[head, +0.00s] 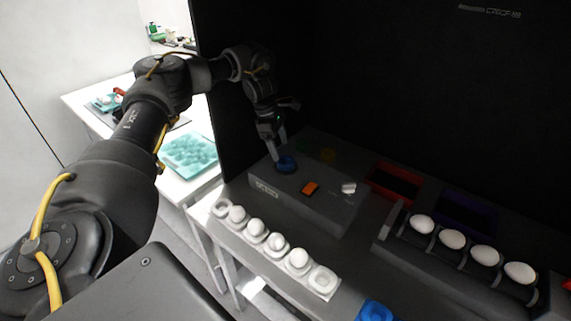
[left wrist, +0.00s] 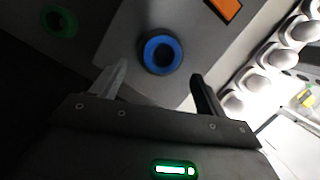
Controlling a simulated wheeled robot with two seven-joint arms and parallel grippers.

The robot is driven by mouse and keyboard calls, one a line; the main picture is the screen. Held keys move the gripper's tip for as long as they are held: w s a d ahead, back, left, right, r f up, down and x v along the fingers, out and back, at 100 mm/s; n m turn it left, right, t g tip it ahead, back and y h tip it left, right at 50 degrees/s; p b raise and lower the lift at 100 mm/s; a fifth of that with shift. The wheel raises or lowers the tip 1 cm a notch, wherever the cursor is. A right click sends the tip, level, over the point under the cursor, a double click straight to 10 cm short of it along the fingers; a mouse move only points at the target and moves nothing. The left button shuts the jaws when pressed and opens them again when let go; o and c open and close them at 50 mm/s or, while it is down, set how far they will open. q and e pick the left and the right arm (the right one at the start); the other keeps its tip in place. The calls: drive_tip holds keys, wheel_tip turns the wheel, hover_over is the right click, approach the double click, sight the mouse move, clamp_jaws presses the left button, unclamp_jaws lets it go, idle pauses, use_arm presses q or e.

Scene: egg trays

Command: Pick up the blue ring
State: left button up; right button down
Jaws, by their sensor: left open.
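The blue ring (head: 286,164) lies on top of the grey box (head: 325,212) near its left end. In the left wrist view the blue ring (left wrist: 160,54) has a dark centre and sits just beyond my fingertips, roughly between them. My left gripper (head: 274,150) reaches down close beside the ring in the head view. In the left wrist view the gripper (left wrist: 158,80) is open, with its two fingers apart and nothing between them. My right gripper is not seen.
An orange block (head: 310,188) and a white piece (head: 349,188) lie on the box. A white tray (head: 312,283) with several eggs stands in front. A green ring (left wrist: 59,22) is nearby. More eggs rest in a dark rack (head: 448,257) at right. A black panel stands behind.

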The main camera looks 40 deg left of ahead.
sight(285, 157)
use_arm(q)
drive_tip(key=shift+s+d+f, duration=0.15)
drive_tip(key=shift+d+f, duration=0.1)
drive_tip(key=p+x, duration=0.1)
drive_tip(key=x, duration=0.3)
drive_tip(key=shift+w+d+p, duration=0.1)
drive_tip(key=shift+w+p, duration=0.1)
drive_tip(key=shift+p, duration=0.2)
drive_tip(key=shift+f, duration=0.3)
drive_tip(key=shift+s, duration=0.1)
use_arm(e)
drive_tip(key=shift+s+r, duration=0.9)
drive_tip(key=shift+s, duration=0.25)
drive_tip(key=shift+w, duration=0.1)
use_arm(q)
drive_tip(key=c, duration=1)
drive_tip(key=shift+c, duration=0.2)
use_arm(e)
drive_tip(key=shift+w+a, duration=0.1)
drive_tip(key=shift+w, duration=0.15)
use_arm(q)
drive_tip(key=shift+r, duration=0.1)
